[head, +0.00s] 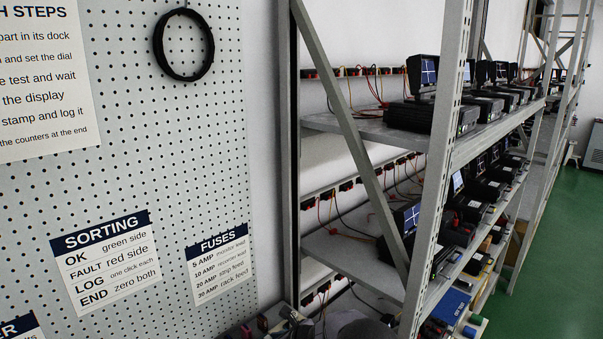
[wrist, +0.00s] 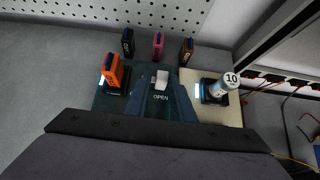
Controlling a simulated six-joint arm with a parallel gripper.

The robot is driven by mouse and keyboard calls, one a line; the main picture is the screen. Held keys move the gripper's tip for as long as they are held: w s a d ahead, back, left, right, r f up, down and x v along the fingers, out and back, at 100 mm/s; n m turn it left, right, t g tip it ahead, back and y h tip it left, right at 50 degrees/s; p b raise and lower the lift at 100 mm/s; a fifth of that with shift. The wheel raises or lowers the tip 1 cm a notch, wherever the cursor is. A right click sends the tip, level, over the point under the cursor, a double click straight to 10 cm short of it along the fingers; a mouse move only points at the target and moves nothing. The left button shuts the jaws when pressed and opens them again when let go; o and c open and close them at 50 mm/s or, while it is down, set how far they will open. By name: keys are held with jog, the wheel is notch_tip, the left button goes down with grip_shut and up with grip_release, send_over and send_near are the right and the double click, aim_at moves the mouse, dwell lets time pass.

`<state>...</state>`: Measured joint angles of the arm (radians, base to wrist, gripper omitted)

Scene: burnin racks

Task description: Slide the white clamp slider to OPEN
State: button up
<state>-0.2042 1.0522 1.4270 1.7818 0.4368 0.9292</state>
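In the wrist view, the white clamp slider (wrist: 161,77) sits on a dark panel (wrist: 116,104). The word OPEN (wrist: 161,97) is printed on the near side of it. My gripper (wrist: 161,82) is over the panel, its two dark fingers apart, one on each side of the slider. I cannot tell whether they touch it. The head view does not show the slider or my fingers clearly.
An orange block (wrist: 113,70) stands in a dock at left. Dark-blue (wrist: 128,42), pink (wrist: 158,45) and brown (wrist: 186,50) blocks stand behind. A white cylinder marked 10 (wrist: 224,84) sits at right, near red cables. A shelf rack (head: 435,180) holds testers.

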notch_tip(320, 180, up, 7)
jog(key=p, duration=0.4)
dwell(0.4)
jog(key=shift+f, duration=0.1)
jog(key=s+d+r+n+g+h+b, duration=0.1)
jog(key=s+d+n+g+h, duration=0.1)
jog(key=s+d+n, duration=0.5)
jog(key=s+d+r+n+g+h+b, duration=0.1)
jog(key=s+d+n, duration=0.7)
jog(key=s, duration=1.1)
jog(key=s+d+r+n+g+h+b, duration=0.1)
jog(key=s+d+n+g+h+b, duration=0.2)
jog(key=s+d+n, duration=0.5)
jog(key=s+n+g+h, duration=0.1)
jog(key=s+n, duration=0.3)
jog(key=s, duration=0.1)
jog(key=shift+s+d+r, duration=0.15)
jog(key=shift+d, duration=0.05)
dwell(2.7)
